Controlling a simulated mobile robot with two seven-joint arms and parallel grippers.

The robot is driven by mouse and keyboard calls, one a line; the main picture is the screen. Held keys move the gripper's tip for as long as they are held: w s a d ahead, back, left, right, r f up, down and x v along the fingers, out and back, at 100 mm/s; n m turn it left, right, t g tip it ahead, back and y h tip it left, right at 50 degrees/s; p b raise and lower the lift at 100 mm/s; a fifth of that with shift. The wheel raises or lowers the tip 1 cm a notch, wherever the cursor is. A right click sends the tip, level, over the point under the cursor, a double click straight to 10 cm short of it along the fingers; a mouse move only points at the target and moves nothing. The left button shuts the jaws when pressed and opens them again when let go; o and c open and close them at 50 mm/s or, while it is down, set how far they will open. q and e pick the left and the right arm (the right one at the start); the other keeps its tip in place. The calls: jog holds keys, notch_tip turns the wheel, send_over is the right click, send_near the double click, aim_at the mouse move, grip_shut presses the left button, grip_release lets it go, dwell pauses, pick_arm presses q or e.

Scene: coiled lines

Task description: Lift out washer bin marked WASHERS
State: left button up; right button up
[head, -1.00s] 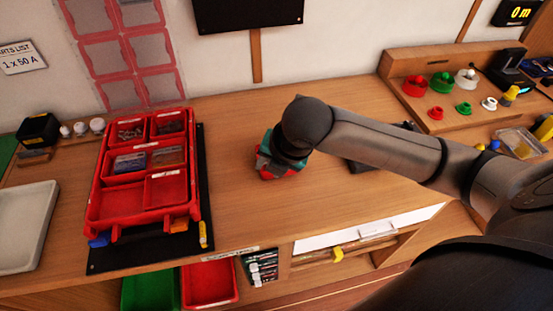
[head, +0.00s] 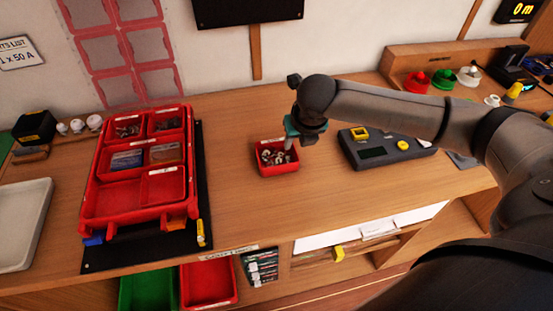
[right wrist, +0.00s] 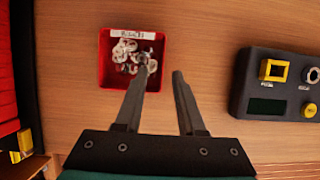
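A small red bin (head: 280,170) with pale and grey ring-shaped pieces inside stands upright on the bare wooden bench, right of the red organizer case (head: 135,212). In the right wrist view, the bin (right wrist: 104,73) has a white label on its far rim, too small to read surely. My right gripper (head: 291,146) is above the bin's right side. In the right wrist view, the gripper (right wrist: 162,72) has its two fingers apart with nothing between them. My left gripper is not in view.
The case lies on a black mat (head: 150,255) and has an empty front compartment. A dark grey device (head: 385,150) with a yellow button is right of the bin. A pale tray (head: 22,225) is at far left. Bench between case and bin is clear.

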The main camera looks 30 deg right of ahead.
aim_at(277, 156)
jog(key=shift+d+b+x, duration=0.15)
jog(key=shift+b+x, duration=0.2)
jog(key=shift+x, duration=1.15)
jog(key=shift+d+b+x, duration=0.15)
jog(key=shift+b+x, duration=0.15)
jog(key=shift+x, duration=1.15)
jog(key=shift+w, duration=0.1)
jog(key=shift+r, duration=0.1)
grip_shut()
